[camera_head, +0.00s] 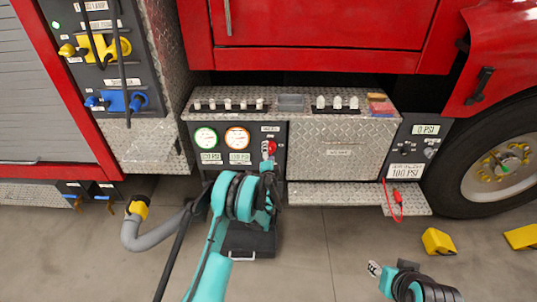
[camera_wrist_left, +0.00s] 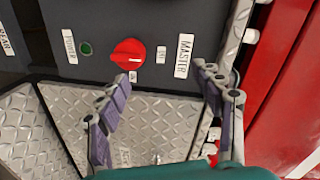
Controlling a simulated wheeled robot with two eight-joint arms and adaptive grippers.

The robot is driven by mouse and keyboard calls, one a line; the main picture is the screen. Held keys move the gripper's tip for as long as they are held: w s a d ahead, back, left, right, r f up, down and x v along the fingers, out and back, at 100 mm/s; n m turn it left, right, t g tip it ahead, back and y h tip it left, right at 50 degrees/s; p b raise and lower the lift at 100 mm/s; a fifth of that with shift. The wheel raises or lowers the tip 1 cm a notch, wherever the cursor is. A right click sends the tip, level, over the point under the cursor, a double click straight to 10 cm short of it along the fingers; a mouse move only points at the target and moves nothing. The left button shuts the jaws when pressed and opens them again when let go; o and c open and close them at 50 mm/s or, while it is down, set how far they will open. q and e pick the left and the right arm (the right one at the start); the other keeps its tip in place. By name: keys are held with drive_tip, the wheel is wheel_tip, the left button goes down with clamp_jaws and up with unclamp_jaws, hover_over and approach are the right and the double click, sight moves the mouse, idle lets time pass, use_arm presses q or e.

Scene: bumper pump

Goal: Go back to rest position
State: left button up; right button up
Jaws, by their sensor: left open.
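My left gripper (camera_head: 268,165) is in front of the pump panel of the red fire truck, close to the red rotary knob (camera_head: 268,148). In the left wrist view the gripper (camera_wrist_left: 165,78) is open, with two purple-padded fingers apart and nothing between them. The red knob (camera_wrist_left: 128,54) lies beyond the left finger's tip, on a dark panel beside a MASTER label (camera_wrist_left: 185,55); a small gap seems to separate them, but contact is hard to judge. My right gripper (camera_head: 376,268) is low at the bottom right, away from the truck; its fingers are too small to judge.
Two gauges (camera_head: 222,138) sit left of the knob. A diamond-plate step (camera_head: 335,195) juts out below the panel. A grey hose (camera_head: 150,238) is at left. Yellow wheel chocks (camera_head: 437,241) lie on the floor near the front wheel (camera_head: 497,170). The floor in front is mostly clear.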

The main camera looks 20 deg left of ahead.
use_arm(q)
drive_tip(key=shift+w+f, duration=0.1)
idle(0.3)
drive_tip(key=s+a+r+n+g, duration=0.2)
drive_tip(key=s+r+n, duration=0.25)
drive_tip(key=r, duration=0.85)
drive_tip(key=s+r+n+g, duration=0.3)
drive_tip(key=s+r, duration=0.4)
drive_tip(key=s, duration=0.5)
drive_tip(key=s+d+f+n+g+h, duration=0.1)
drive_tip(key=s+d, duration=0.2)
drive_tip(key=s, duration=0.7)
drive_tip(key=s+d+f+n+g+h, duration=0.1)
drive_tip(key=s+d+g+h, duration=0.1)
drive_tip(key=s, duration=0.9)
drive_tip(key=s+d+f+n+g+h, duration=0.1)
drive_tip(key=s+d, duration=0.3)
drive_tip(key=s, duration=0.7)
drive_tip(key=shift+d+f+n+h, duration=0.2)
drive_tip(key=shift+f+n+h, duration=0.1)
drive_tip(key=shift+n, duration=0.15)
